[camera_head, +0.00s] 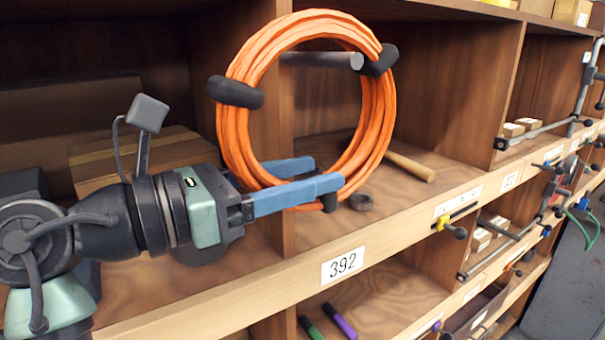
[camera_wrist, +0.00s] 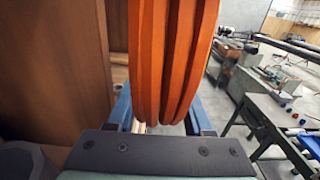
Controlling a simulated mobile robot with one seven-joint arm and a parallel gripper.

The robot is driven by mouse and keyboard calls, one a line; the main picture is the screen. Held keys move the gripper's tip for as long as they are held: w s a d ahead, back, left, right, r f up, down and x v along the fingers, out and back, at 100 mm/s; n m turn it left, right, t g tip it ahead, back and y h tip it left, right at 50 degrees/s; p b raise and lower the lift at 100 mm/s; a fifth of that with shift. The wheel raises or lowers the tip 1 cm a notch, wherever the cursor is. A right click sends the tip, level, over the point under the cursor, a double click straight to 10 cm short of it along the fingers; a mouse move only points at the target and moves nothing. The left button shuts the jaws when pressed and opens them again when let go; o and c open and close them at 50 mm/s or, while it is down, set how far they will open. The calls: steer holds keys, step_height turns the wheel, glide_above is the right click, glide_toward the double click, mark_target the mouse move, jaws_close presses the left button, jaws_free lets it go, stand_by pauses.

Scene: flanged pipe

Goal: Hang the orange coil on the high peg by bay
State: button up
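The orange coil (camera_head: 233,135) stands upright in front of the shelf, with black ties around it. It also fills the middle of the wrist view (camera_wrist: 165,60). My gripper (camera_head: 325,175) has its blue fingers on either side of the coil's lower part and is shut on it. In the wrist view, the fingers (camera_wrist: 163,115) flank the coil closely. A grey peg (camera_head: 322,60) shows through the upper part of the coil's opening, a little below the coil's top inner edge.
A wooden shelf edge (camera_head: 300,277) with a label 392 runs below the coil. A workbench (camera_wrist: 260,105) stands right in the wrist view.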

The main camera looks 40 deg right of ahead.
steer(key=o, duration=0.5)
steer(key=shift+c, duration=0.2)
steer(key=shift+f, duration=0.1)
steer(key=shift+b+v, duration=2.65)
steer(key=shift+v, duration=3.8)
